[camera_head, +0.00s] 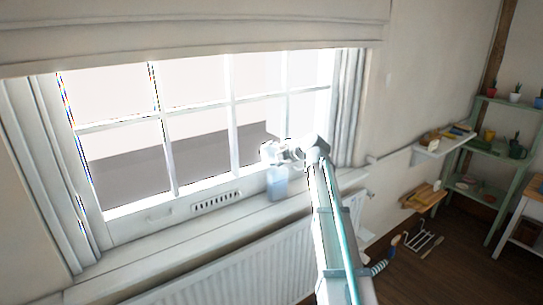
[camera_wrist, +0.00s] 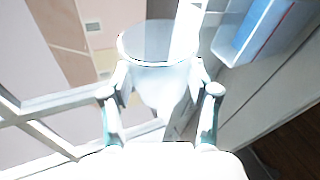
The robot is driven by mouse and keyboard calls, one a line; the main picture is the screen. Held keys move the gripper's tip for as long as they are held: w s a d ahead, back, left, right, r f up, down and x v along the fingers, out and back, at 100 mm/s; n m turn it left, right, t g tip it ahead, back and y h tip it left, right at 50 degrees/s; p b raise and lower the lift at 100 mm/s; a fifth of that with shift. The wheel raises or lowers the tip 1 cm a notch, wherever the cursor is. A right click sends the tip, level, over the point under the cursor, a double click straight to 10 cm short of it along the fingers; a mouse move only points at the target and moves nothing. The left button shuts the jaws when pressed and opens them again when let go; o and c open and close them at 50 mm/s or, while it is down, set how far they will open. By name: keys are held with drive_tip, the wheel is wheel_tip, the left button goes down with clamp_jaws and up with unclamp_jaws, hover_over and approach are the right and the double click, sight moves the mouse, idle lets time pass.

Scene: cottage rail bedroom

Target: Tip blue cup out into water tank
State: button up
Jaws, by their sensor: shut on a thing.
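My gripper (camera_wrist: 160,78) is shut on a pale cup (camera_wrist: 158,84), its fingers on either side of it in the wrist view. The cup looks washed-out white rather than clearly blue. Its wide round mouth is toward the top of that view; I cannot tell how full it is. In the head view my gripper (camera_head: 277,151) is in front of the window, just above the light-blue water tank (camera_head: 277,186) on the sill. The tank also shows at the upper right of the wrist view (camera_wrist: 256,30), apart from the cup. Glare hides the cup's outline in the head view.
The windowsill (camera_head: 190,234) runs below the window, with a white radiator (camera_head: 220,275) under it. Window bars (camera_wrist: 45,98) lie close on the left in the wrist view. A wall shelf (camera_head: 443,143) and a green shelf unit (camera_head: 490,150) stand to the right.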

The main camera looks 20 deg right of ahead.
drive_tip(key=shift+f+n+h+b, duration=0.3)
drive_tip(key=shift+f+b, duration=0.05)
drive_tip(key=shift+b, duration=0.8)
drive_tip(key=shift+n+h+b, duration=0.3)
drive_tip(key=shift+n+b, duration=0.1)
drive_tip(key=shift+b, duration=0.55)
drive_tip(key=shift+f+b, duration=0.2)
drive_tip(key=shift+b, duration=0.15)
drive_tip(key=shift+f+n+t+h+b, duration=0.25)
drive_tip(key=shift+n+t+h+b, duration=0.2)
drive_tip(key=shift+b, duration=0.7)
drive_tip(key=shift+d+b, duration=0.1)
drive_tip(key=shift+b, duration=0.25)
drive_tip(key=shift+r+n, duration=0.1)
drive_tip(key=shift+n, duration=0.15)
drive_tip(key=shift+h, duration=0.25)
drive_tip(key=b, duration=0.1)
drive_tip(key=a+f+n+b, duration=0.1)
drive_tip(key=shift+s+a+h+b, duration=0.2)
drive_tip(key=shift+h+b, duration=0.1)
drive_tip(key=shift+h, duration=0.1)
drive_tip(key=shift+s+a+r+t, duration=0.1)
drive_tip(key=shift+a+t, duration=0.05)
drive_tip(key=shift+t, duration=0.2)
